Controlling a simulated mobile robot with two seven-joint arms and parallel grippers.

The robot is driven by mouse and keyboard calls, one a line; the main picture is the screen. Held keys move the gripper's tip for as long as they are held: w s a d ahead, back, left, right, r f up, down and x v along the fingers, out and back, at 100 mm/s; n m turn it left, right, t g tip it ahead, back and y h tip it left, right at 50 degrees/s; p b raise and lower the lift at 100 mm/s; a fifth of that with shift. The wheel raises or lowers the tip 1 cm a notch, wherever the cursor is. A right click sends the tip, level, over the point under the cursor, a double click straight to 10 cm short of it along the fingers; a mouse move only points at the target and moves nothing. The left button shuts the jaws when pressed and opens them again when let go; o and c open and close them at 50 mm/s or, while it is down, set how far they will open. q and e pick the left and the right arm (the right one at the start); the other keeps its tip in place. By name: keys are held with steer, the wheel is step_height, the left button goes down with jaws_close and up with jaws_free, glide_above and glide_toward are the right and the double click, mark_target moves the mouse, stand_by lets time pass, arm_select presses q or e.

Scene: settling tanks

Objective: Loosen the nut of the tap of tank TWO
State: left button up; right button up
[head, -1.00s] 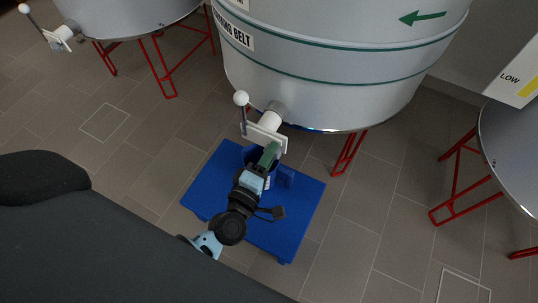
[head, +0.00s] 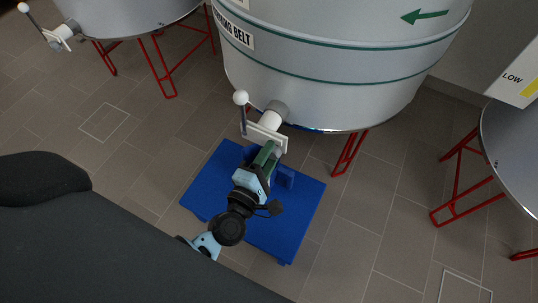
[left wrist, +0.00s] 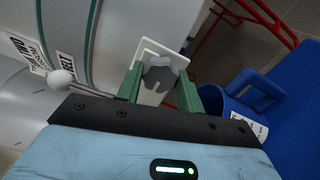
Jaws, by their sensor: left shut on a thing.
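Tank TWO (head: 330,90) is a large pale tank with green bands; its "TWO" label (left wrist: 22,47) shows in the left wrist view. Its tap (head: 270,119) has a white plate (left wrist: 150,48) and a lever with a white ball knob (head: 241,98), which also shows in the left wrist view (left wrist: 61,79). My left gripper (head: 266,154) reaches the tap from below. In the left wrist view its green fingers (left wrist: 160,88) are shut on the grey lobed nut (left wrist: 160,72) beside the plate. The nut is hidden in the head view. My right gripper is not in view.
A blue stand (head: 212,188) is on the floor below the tap, with a blue handled vessel (head: 285,176) on it, partly hidden by my gripper. A neighbouring tank (head: 130,14) with its own tap is at left, another (head: 515,140) at right. Red legs (head: 348,153) support the tanks.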

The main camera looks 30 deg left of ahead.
arm_select(q)
steer(key=o, duration=1)
steer(key=s, duration=0.8)
steer(key=shift+p, duration=0.45)
steer(key=shift+a, duration=0.1)
